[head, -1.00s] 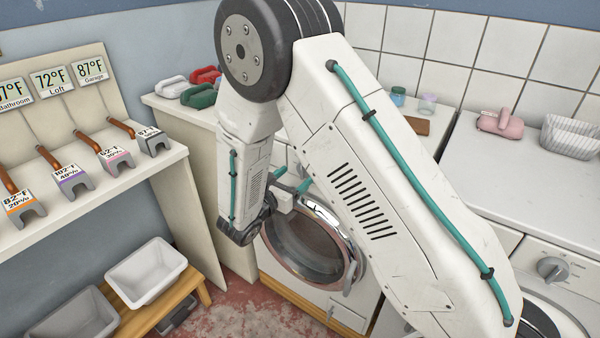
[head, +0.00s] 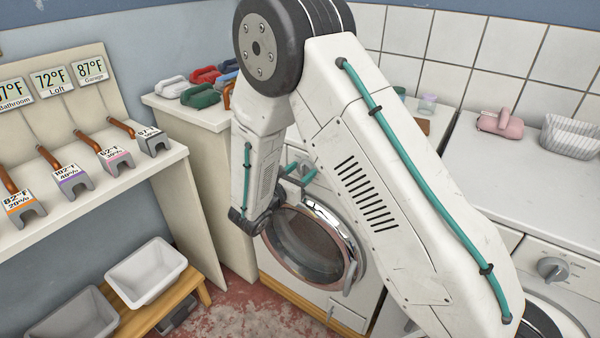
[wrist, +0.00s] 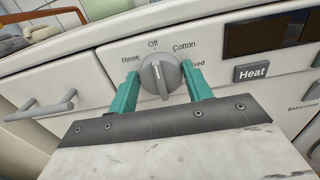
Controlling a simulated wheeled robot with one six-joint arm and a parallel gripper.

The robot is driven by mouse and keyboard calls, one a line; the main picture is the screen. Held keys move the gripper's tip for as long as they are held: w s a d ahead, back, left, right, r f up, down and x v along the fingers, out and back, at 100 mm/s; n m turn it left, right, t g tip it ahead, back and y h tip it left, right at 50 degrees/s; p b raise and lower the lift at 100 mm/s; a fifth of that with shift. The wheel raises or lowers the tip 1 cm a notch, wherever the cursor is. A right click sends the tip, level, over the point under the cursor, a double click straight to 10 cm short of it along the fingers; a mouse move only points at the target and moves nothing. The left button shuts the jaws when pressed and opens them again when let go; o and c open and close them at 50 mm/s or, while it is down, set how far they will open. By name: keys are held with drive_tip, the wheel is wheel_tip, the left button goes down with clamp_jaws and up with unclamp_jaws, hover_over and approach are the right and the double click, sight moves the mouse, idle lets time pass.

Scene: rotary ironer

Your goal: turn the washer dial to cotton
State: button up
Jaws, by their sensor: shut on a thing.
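The washer dial (wrist: 160,75) is a grey round knob with a raised grip bar, seen in the middle of the wrist view. Its white line points up toward the "Off" label. The "Cotton" label (wrist: 184,46) is to the upper right of the dial and "Rinse" to the upper left; a partly covered label ending in "xed" is at right. My gripper (wrist: 164,86) has its teal fingers on both sides of the dial, shut on it. In the head view the washer (head: 335,292) stands below my gripper (head: 300,172), and the dial is hard to make out there.
A drawer handle (wrist: 40,105) is at left. The round washer door (head: 310,245) is below. A second machine with its own dial (head: 552,267) stands at right.

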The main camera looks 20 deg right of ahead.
drive_tip(key=shift+m, duration=0.3)
drive_tip(key=m, duration=0.3)
drive_tip(key=shift+s+m, duration=0.1)
drive_tip(key=shift+m, duration=0.2)
drive_tip(key=m, duration=0.4)
drive_tip(key=shift+d, duration=0.1)
drive_tip(key=shift+m, duration=0.3)
drive_tip(key=o, duration=1)
drive_tip(key=shift+c, duration=0.2)
drive_tip(key=shift+s+f, duration=0.1)
drive_tip(key=v, duration=0.7)
drive_tip(key=shift+s+a, duration=0.2)
drive_tip(key=shift+a, duration=0.15)
